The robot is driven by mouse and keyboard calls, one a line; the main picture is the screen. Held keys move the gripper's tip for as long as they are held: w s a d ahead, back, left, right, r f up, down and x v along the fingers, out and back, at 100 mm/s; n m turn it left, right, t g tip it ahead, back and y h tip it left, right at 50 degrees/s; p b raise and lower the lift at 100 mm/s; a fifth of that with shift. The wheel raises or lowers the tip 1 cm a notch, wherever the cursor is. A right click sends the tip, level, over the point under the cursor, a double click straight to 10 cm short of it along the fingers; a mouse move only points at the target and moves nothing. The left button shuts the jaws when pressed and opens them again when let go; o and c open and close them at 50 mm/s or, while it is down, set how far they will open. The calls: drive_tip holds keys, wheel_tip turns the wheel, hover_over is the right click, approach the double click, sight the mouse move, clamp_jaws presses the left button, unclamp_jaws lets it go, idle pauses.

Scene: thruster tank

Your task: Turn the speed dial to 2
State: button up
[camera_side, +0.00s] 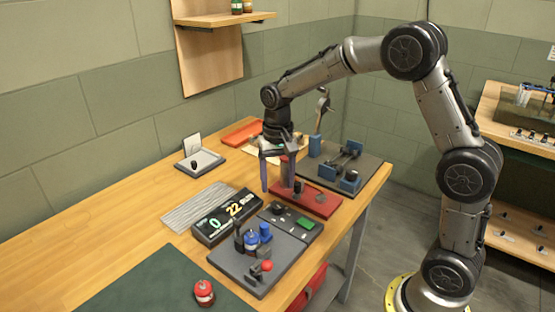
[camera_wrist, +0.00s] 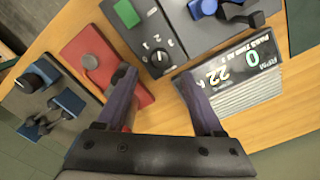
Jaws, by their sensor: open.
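The speed dial is a black knob (camera_wrist: 159,58) on a dark grey panel with small white numbers around it. The number its pointer faces is too small to tell for sure. In the side view the black knob (camera_side: 278,208) sits at the panel's far end, beside a green rectangular button (camera_side: 305,222). My gripper (camera_side: 276,188) is above the bench, near the red block and the dial, pointing down. In the wrist view its two purple fingers are apart, with nothing between them; the gripper (camera_wrist: 157,84) is apart from the dial.
A black display (camera_side: 227,214) shows a green 0 and a yellow 22. A red base (camera_side: 318,203) lies close to my gripper. A blue device and levers stand on the grey plate (camera_side: 228,264). A blue clamp fixture (camera_side: 350,182) is at the back right.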

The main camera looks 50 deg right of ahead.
wheel_tip(320, 180, up, 7)
idle(0.3)
drive_tip(key=shift+r, duration=0.1)
drive_tip(key=s+a+r+n+t, duration=0.2)
drive_tip(key=s+a+r+t, duration=0.1)
drive_tip(key=s+r, duration=0.8)
drive_tip(key=s+f+n+t, duration=0.2)
drive_tip(key=s+f+n, duration=0.3)
drive_tip(key=s, duration=0.9)
wheel_tip(320, 180, down, 3)
drive_tip(key=shift+a+f+n+t, duration=0.15)
drive_tip(key=shift+a+n+t, duration=0.15)
drive_tip(key=shift+a, duration=0.1)
